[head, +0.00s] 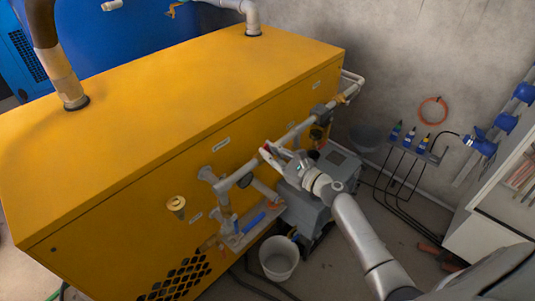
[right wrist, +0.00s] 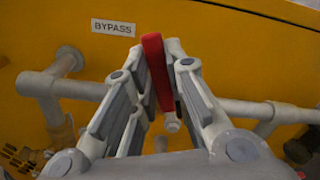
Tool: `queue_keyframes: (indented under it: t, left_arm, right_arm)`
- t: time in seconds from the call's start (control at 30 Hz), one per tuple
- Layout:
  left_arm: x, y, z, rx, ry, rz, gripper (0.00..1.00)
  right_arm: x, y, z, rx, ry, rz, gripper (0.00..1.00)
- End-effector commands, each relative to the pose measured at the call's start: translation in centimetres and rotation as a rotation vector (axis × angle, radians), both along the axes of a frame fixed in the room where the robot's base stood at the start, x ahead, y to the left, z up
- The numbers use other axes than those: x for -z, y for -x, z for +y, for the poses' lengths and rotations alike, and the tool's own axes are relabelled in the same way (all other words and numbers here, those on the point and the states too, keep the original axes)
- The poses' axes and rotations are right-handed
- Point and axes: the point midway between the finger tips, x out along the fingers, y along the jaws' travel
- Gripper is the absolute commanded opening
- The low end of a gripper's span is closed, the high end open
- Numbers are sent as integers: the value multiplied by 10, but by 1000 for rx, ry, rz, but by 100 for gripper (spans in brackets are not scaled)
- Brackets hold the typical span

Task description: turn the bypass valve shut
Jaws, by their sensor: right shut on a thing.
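The bypass valve's red lever (right wrist: 154,62) shows in the right wrist view, between my right gripper's fingers (right wrist: 150,75). It looks crosswise to the grey horizontal pipe (right wrist: 245,108), though its exact angle is hard to tell. A "BYPASS" label (right wrist: 113,27) is on the yellow panel, above and left of it. In the head view, only a small red bit of the lever (head: 265,150) shows at my right gripper's tips (head: 271,152). My right gripper is shut on the lever. The valve body is mostly hidden by the fingers. My left gripper is not in view.
The yellow cabinet (head: 150,105) carries the pipework on its front. A grey box unit (head: 318,190) and a white bucket (head: 279,258) stand close below my right arm. Hoses (head: 402,188) lie on the floor near the right wall, by a white shelf (head: 490,225).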

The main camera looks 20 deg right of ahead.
Motion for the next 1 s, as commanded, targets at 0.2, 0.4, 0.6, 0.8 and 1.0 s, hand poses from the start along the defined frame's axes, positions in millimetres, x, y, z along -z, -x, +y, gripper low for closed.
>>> queue_keyframes:
  t: [0.2, 0.4, 0.6, 0.8, 1.0]
  left_arm:
    - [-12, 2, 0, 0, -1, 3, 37]
    - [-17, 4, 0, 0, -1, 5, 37]
    - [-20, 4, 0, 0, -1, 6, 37]
    - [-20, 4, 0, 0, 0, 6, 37]
    - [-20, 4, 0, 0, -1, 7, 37]
  right_arm:
    - [-4, -4, -11, 2, -161, 68, 0]
    - [-5, -8, -18, 1, -267, 111, 0]
    - [-4, -9, -22, 1, -325, 137, 0]
    - [-3, -10, -24, 1, -349, 148, 0]
    - [-2, -10, -24, 1, -353, 149, 0]
